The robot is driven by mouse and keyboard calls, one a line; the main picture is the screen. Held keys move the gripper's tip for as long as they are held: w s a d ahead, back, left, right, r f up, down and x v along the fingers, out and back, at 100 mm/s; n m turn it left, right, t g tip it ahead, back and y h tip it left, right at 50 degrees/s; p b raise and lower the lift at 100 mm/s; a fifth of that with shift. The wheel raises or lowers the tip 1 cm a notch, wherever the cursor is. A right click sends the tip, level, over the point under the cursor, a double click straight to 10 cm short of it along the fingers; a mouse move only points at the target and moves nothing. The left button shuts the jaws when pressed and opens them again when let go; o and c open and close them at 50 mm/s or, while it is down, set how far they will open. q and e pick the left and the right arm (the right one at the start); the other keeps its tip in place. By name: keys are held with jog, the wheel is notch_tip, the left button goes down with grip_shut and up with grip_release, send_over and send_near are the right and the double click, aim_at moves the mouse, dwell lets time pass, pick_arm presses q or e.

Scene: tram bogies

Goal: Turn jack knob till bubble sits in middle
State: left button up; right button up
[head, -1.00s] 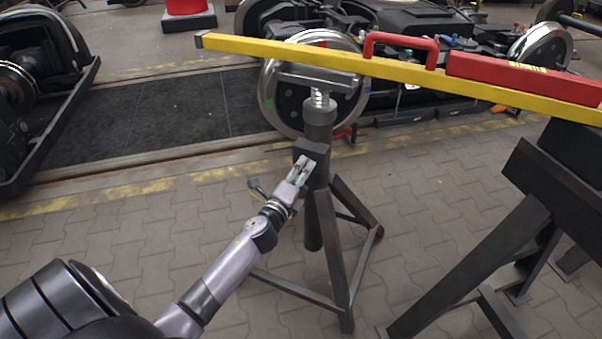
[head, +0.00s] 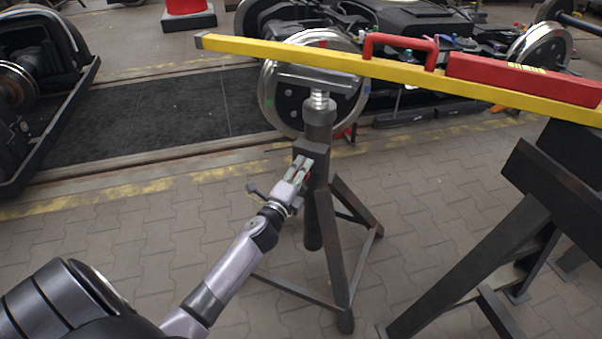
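The jack stand (head: 318,205) is a dark steel tripod with a box (head: 311,149) on its column and a bright screw (head: 320,99) under its top plate (head: 318,80). My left gripper (head: 302,164) is at the box, its pale fingertips against or just in front of it. The fingers hide any knob there, and whether they grip something is unclear. A yellow beam (head: 400,73) lies across the top plate, sloping down to the right in the picture. A red level (head: 520,78) lies on it with a small yellowish vial (head: 527,67); the bubble is too small to read.
A red handle (head: 400,45) stands on the beam. A dark trestle (head: 530,195) carries the beam's right part. A wheelset (head: 285,95) and bogie parts are behind the stand. Paving left of the stand is clear.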

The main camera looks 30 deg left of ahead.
pick_arm(q)
jog(key=o, duration=0.4)
jog(key=shift+s, duration=0.1)
jog(key=s, duration=0.4)
jog(key=s+d, duration=0.1)
jog(key=s, duration=0.2)
jog(key=s+d, duration=0.1)
jog(key=s, duration=0.3)
jog(key=shift+s, duration=0.35)
